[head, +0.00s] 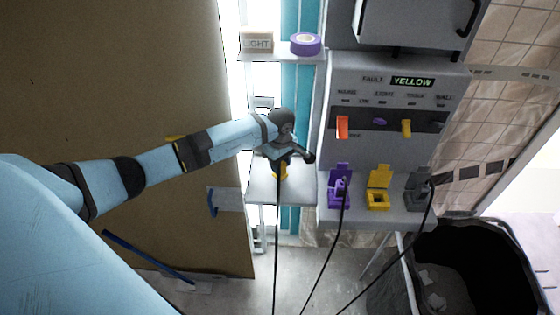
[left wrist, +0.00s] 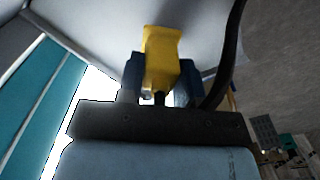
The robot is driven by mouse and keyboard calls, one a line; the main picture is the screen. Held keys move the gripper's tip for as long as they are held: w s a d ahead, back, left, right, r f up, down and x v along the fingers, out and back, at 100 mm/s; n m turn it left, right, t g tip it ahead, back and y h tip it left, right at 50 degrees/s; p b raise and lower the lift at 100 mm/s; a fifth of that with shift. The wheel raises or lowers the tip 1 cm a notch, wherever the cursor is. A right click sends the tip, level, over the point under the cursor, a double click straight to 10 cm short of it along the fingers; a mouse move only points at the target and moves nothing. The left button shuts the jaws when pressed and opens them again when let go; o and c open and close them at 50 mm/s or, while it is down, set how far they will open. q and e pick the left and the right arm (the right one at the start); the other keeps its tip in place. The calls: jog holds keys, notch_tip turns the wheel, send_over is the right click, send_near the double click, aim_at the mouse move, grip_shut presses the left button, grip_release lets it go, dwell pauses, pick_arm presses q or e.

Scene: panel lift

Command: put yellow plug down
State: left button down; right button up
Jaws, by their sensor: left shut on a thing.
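My left gripper (head: 283,158) is over the small white side shelf (head: 295,193), left of the grey panel. It is shut on the yellow plug (head: 280,174), whose black cable hangs down past the shelf's front edge. In the left wrist view the yellow plug (left wrist: 161,58) sits between the two fingers, with a pale surface behind it. I cannot tell whether the plug touches the shelf. The yellow socket (head: 378,198) with its raised lid stands on the panel's ledge to the right. My right gripper is out of view.
A purple socket (head: 339,190) and a dark grey socket (head: 417,190) flank the yellow one, with cables hanging down. The panel display (head: 412,82) reads YELLOW. An upper shelf holds purple tape (head: 305,43) and a LIGHT box (head: 257,42). A black bin (head: 480,265) stands lower right.

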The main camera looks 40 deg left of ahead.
pick_arm(q)
jog(key=shift+f, duration=0.2)
jog(key=c, duration=0.8)
grip_release()
jog(key=shift+r, duration=0.1)
